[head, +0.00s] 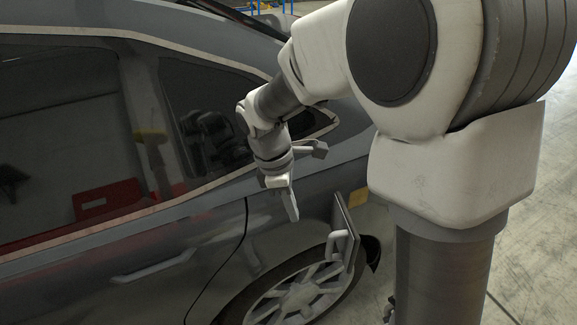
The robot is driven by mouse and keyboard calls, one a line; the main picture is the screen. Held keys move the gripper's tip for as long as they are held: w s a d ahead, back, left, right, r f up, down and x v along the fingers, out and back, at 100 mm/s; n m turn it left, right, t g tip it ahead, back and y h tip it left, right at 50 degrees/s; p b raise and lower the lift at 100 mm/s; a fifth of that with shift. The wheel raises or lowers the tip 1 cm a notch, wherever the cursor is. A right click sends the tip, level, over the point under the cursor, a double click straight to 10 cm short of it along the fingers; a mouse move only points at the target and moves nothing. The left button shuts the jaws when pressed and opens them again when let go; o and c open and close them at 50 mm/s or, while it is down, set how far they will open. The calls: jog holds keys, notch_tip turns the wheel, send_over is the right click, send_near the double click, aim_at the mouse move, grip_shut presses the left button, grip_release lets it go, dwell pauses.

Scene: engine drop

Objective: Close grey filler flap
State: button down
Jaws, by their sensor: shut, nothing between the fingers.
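The grey filler flap (344,215) stands open, swung out from the side of the dark grey car (160,245). I see it nearly edge-on, above the rear wheel, with a light grey bracket or handle (342,244) on its near side. My gripper (291,212) points down beside the car's rear flank, to the left of the flap. Its fingers are together with nothing between them. In the picture there is a gap between the fingertips and the flap; the true depth between them is hard to tell. The filler opening itself does not show clearly.
The rear wheel (297,296) lies below the flap and gripper. The car's side windows (62,140) and door handle (155,267) are to the left. Bare concrete floor (535,215) is open on the right, behind my arm.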

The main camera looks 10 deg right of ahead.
aim_at(332, 233)
jog(key=d+f+b, duration=0.3)
jog(key=d+f, duration=0.3)
jog(key=f, duration=0.4)
jog(key=shift+s+f+n, duration=0.3)
jog(key=shift+s+f, duration=0.05)
jog(key=shift+s, duration=0.05)
jog(key=shift+d, duration=0.1)
jog(key=shift+s+d+n, duration=0.2)
jog(key=shift+d+n, duration=0.05)
jog(key=shift+n, duration=0.15)
